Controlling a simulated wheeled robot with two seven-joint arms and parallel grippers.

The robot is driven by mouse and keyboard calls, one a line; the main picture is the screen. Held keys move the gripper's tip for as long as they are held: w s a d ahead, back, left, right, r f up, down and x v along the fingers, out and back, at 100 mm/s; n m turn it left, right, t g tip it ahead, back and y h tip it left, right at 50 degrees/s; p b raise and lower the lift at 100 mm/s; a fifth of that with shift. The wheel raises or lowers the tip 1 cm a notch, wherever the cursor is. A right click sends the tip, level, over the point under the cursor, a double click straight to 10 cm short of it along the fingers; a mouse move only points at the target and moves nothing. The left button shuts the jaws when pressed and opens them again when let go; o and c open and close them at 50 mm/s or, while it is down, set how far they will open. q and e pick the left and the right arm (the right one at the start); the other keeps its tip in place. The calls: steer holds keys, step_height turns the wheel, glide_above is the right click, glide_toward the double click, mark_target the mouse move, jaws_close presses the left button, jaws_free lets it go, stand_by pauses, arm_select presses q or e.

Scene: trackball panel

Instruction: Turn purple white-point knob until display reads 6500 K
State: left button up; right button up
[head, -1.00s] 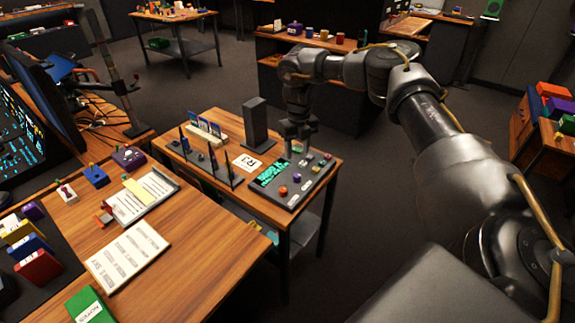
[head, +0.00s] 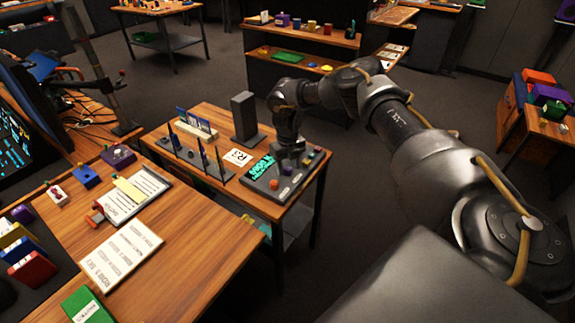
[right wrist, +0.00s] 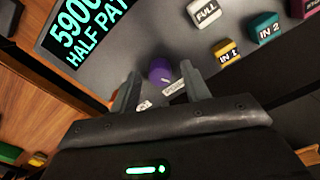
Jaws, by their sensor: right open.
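The trackball panel (head: 262,190) sits on the small wooden table, with a teal-lit display (head: 260,166). In the right wrist view the display (right wrist: 85,30) reads "590…" with its end cut off, above "HALF PAY…". The purple knob (right wrist: 160,70) shows between my right gripper's two fingers (right wrist: 159,80), which are apart. I cannot tell whether either finger touches it. In the head view the right gripper (head: 289,162) is over the panel and the purple knob (head: 287,171) is just below it. My left gripper is not in view.
An orange knob (head: 274,184) is near the panel's front. Keys marked FULL (right wrist: 204,12), IN 1 (right wrist: 226,52) and IN 2 (right wrist: 265,28) lie beside the purple knob. A dark upright block (head: 243,116) and a rack of pens (head: 198,155) stand behind and left.

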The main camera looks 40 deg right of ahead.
steer(key=shift+f, duration=0.1)
steer(key=c, duration=1)
steer(key=shift+m, duration=0.3)
steer(key=m+p, duration=0.2)
steer(key=shift+m, duration=0.3)
steer(key=m+p, duration=0.2)
steer(key=m, duration=0.3)
steer(key=m+p, duration=0.1)
steer(key=m, duration=0.3)
steer(key=shift+m+p, duration=0.35)
steer(key=shift+m, duration=0.05)
steer(key=shift+d+m+p, duration=0.1)
steer(key=shift+m+p, duration=0.75)
steer(key=shift+m, duration=1.65)
